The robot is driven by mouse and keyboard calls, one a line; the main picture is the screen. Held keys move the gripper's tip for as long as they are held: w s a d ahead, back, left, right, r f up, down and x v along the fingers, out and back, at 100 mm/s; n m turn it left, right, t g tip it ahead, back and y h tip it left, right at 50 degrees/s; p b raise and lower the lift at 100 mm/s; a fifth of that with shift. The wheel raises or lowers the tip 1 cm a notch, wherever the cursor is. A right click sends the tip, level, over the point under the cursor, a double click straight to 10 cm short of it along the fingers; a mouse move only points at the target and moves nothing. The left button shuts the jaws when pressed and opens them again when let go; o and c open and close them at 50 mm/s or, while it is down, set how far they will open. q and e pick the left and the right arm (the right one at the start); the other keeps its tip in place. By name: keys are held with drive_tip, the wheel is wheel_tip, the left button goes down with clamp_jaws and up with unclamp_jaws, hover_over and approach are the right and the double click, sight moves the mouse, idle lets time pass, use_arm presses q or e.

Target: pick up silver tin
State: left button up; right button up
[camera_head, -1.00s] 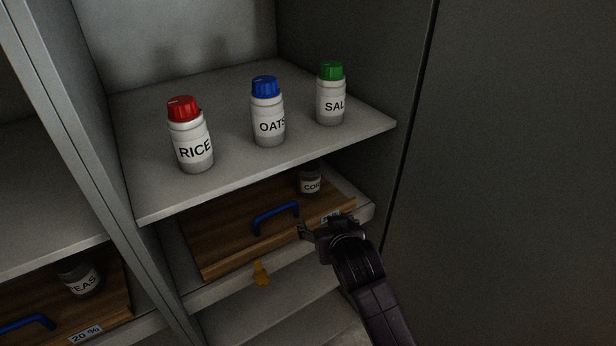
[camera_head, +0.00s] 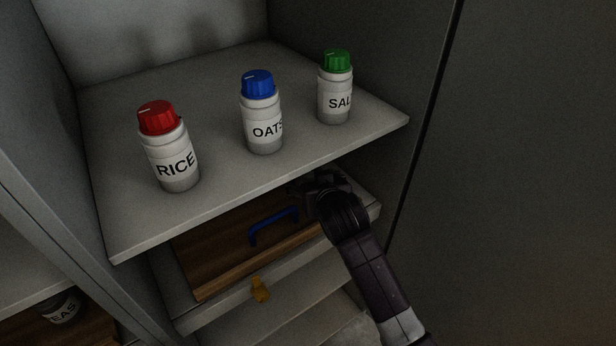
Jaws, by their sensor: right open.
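I cannot clearly make out a silver tin in the head view. A small container labelled "COF…", seen earlier at the back of the lower shelf, is now hidden behind my right gripper (camera_head: 299,186). That gripper is open, just under the front edge of the upper shelf (camera_head: 225,194), above the wooden board with a blue handle (camera_head: 272,226). The fingers are dark and partly hard to see. My left gripper is not in view.
White jars labelled RICE (camera_head: 172,160), OATS (camera_head: 263,128) and SAL… (camera_head: 335,98) stand on the upper shelf. A yellow tag (camera_head: 261,289) hangs at the lower shelf's front. A dark jar labelled "…EAS" (camera_head: 64,310) is at lower left. A cabinet wall rises on the right.

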drive_tip(key=x, duration=0.4)
drive_tip(key=shift+s+f, duration=0.1)
drive_tip(key=shift+f, duration=0.05)
drive_tip(key=shift+w+f, duration=0.2)
drive_tip(key=shift+w, duration=0.25)
drive_tip(key=c, duration=1.5)
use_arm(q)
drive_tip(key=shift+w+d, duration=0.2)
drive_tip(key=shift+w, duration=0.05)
use_arm(e)
drive_tip(key=shift+c, duration=0.9)
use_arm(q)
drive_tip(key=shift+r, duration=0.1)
use_arm(e)
drive_tip(key=shift+r, duration=0.1)
